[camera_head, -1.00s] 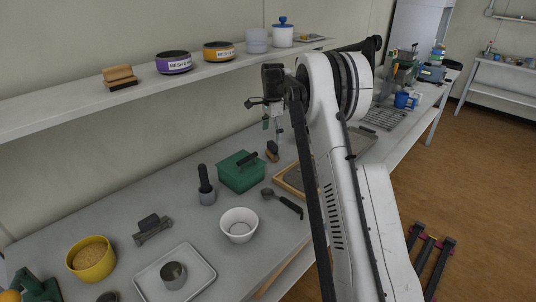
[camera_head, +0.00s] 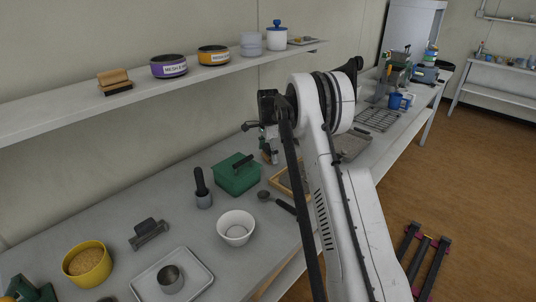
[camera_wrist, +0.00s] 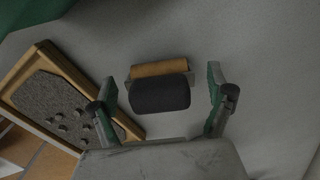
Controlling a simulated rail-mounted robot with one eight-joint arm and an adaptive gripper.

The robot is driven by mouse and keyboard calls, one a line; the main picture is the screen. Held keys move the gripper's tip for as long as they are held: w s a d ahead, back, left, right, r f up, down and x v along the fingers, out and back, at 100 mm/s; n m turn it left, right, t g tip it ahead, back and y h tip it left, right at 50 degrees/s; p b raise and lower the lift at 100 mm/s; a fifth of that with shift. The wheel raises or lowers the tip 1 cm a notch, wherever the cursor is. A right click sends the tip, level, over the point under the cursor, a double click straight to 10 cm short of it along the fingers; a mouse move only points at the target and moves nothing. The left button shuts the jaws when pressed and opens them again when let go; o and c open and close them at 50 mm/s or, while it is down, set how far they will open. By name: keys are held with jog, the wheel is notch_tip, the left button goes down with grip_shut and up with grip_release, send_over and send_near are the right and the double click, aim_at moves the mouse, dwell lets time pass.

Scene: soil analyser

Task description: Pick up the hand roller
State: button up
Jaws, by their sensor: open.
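The hand roller appears to be the piece with a black cylinder (camera_wrist: 160,95) and a tan wooden part behind it in the wrist view. It lies on the grey bench between the two green-padded fingers of my gripper (camera_wrist: 161,84). The fingers are open, one on each side, with a visible gap to it on both sides. In the head view my gripper (camera_head: 268,146) points down at the bench just behind the green box, and it largely hides the roller.
A green lidded box (camera_head: 236,176) stands close to my gripper. A wood-framed sieve (camera_wrist: 45,70) lies left of the roller in the wrist view. A scoop (camera_head: 277,201), white bowl (camera_head: 236,229) and dark-handled tamper (camera_head: 202,188) stand nearer. The shelf (camera_head: 215,76) runs above.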

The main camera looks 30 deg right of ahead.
aim_at(268, 145)
jog(key=c, duration=1.7)
jog(key=shift+o, duration=0.2)
jog(key=shift+r, duration=0.15)
jog(key=shift+r, duration=0.55)
notch_tip(268, 145, up, 2)
jog(key=shift+r, duration=0.1)
jog(key=s+d, duration=0.2)
jog(key=s, duration=0.3)
jog(key=s+d+b, duration=0.1)
jog(key=s+d, duration=0.1)
jog(key=s, duration=0.4)
jog(key=s+d, duration=0.2)
jog(key=s, duration=0.4)
jog(key=shift+d, duration=0.15)
